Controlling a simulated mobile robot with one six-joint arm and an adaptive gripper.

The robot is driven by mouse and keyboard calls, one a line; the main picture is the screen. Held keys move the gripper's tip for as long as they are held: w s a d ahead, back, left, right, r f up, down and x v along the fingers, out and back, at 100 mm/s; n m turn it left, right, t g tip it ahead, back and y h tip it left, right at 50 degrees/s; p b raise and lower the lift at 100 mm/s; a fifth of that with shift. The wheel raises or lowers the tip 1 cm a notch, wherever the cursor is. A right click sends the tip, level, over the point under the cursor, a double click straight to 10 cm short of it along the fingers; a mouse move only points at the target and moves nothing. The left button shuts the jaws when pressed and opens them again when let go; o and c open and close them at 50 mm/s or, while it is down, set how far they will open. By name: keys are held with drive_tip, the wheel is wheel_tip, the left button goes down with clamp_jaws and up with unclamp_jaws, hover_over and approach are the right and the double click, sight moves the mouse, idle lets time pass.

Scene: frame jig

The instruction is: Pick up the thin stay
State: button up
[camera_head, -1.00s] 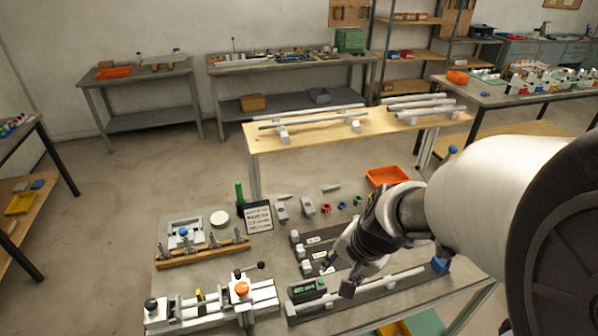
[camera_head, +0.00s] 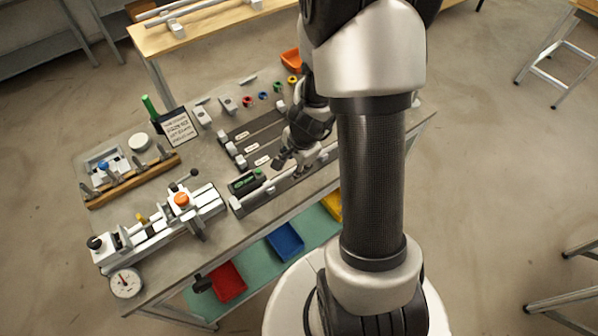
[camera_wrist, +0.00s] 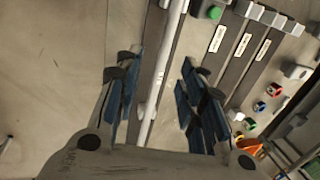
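A long thin pale rod (camera_wrist: 160,75), which may be the thin stay, lies along a dark rail (camera_wrist: 148,60) in the wrist view. My gripper (camera_wrist: 157,75) is open, with a blue-padded finger pair on either side of the rod and visible gaps to it. In the head view the rod (camera_head: 309,160) lies along the bench's front edge, partly hidden by my gripper (camera_head: 289,162). I cannot tell the fingers' height above it. Three labelled dark strips (camera_wrist: 222,60) lie beside it, and no label reads clearly.
Small coloured rings (camera_head: 263,97) and an orange bin (camera_head: 291,60) lie behind. More long rods (camera_head: 190,10) rest on a wooden table.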

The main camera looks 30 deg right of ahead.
sight(289, 173)
drive_tip(key=b+x, duration=0.1)
drive_tip(key=x, duration=0.1)
drive_tip(key=b+x, duration=0.1)
drive_tip(key=x, duration=0.1)
drive_tip(key=b+x, duration=0.1)
drive_tip(key=x, duration=0.1)
drive_tip(key=shift+w+f, duration=0.25)
drive_tip(key=shift+w, duration=0.1)
drive_tip(key=shift+r, duration=0.1)
drive_tip(key=shift+c, duration=0.6)
clamp_jaws()
